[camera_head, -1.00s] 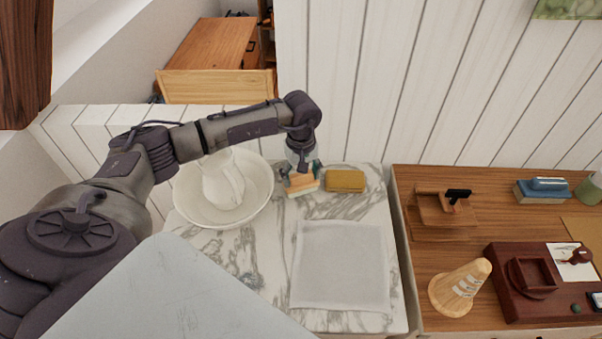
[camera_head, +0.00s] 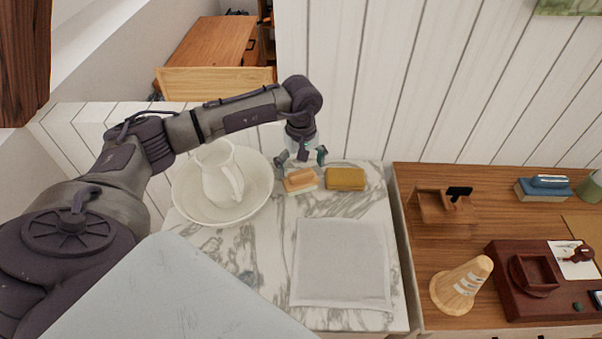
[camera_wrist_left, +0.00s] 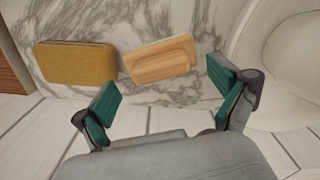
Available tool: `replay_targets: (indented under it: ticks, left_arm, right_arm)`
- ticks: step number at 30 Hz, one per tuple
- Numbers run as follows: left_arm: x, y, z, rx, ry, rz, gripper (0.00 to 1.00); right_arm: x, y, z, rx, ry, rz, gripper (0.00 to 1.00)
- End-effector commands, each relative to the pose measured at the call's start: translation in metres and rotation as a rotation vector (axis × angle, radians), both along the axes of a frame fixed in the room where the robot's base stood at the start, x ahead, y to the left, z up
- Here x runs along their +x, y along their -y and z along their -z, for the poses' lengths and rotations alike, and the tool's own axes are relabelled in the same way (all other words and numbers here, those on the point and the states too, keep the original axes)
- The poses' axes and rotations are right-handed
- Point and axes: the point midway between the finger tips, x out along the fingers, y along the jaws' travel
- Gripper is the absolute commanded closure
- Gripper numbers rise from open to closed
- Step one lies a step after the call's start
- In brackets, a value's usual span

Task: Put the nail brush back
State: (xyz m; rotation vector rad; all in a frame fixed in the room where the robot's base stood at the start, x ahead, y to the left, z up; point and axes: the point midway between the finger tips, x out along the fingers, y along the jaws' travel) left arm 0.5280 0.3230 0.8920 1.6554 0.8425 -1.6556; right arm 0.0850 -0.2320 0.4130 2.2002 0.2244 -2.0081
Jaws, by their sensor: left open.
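The nail brush (camera_head: 301,180) has a light wooden back and pale bristles. It lies on the marble top (camera_head: 262,239), between the white basin and a mustard-coloured block. In the left wrist view the nail brush (camera_wrist_left: 160,61) lies beyond my open fingertips. My left gripper (camera_head: 302,157) is open and empty, raised above and just behind the brush, not touching it. Its teal finger pads also show in the left wrist view (camera_wrist_left: 165,92). My right gripper is not in view.
The mustard block (camera_head: 345,179) lies close to the right of the brush. A white basin (camera_head: 187,207) with a jug (camera_head: 220,177) stands close to its left. A folded grey cloth (camera_head: 342,264) lies in front. The plank wall (camera_head: 335,80) is close behind.

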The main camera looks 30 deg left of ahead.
Motion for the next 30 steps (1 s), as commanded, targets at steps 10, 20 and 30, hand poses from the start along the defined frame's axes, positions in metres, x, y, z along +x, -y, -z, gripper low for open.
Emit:
replay_targets:
  ticks: [10,20,30]
  left_arm:
    - [0.001,0.000,-0.071,0.001,0.004,-0.001,0.03]
    - [0.000,0.000,-0.092,-0.001,0.001,-0.001,0.03]
    - [0.000,0.000,-0.092,-0.001,0.001,-0.001,0.03]
  right_arm:
    - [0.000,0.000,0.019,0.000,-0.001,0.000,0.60]
    - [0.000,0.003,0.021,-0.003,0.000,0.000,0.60]
    - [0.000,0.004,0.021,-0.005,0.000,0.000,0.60]
